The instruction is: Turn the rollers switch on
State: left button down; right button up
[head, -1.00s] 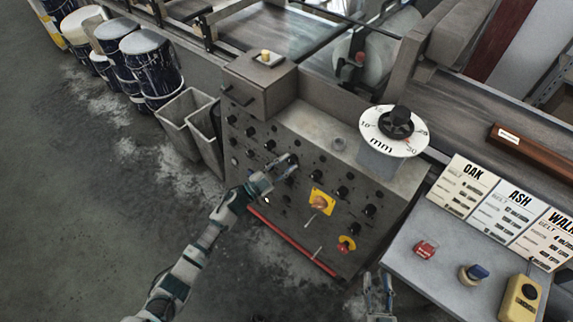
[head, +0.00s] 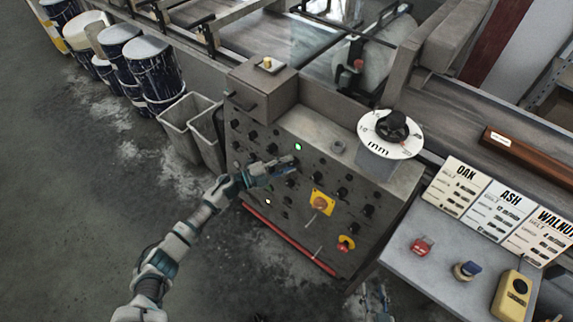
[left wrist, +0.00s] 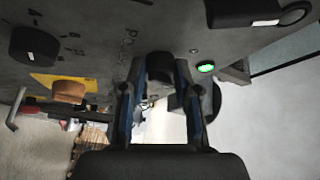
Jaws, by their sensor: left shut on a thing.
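The grey control panel (head: 320,225) carries rows of black knobs. My left gripper (head: 292,163) is at the upper middle of the panel, seen from above. In the left wrist view its two fingers (left wrist: 160,95) are shut on a black knob (left wrist: 160,68), one on each side. My right gripper (head: 375,301) hangs open and empty at the bottom edge.
A mm dial (head: 391,134) stands above. A side table (head: 447,275) holds cards and small items at right.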

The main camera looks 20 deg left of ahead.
pick_arm(q)
jog(key=shift+f, duration=0.2)
jog(key=c, duration=0.8)
grip_release()
jog(key=shift+c, duration=0.2)
jog(key=shift+r, duration=0.1)
jog(key=shift+s+a, duration=0.15)
jog(key=v, duration=1.1)
jog(key=shift+s+a, duration=0.15)
jog(key=shift+a, duration=0.1)
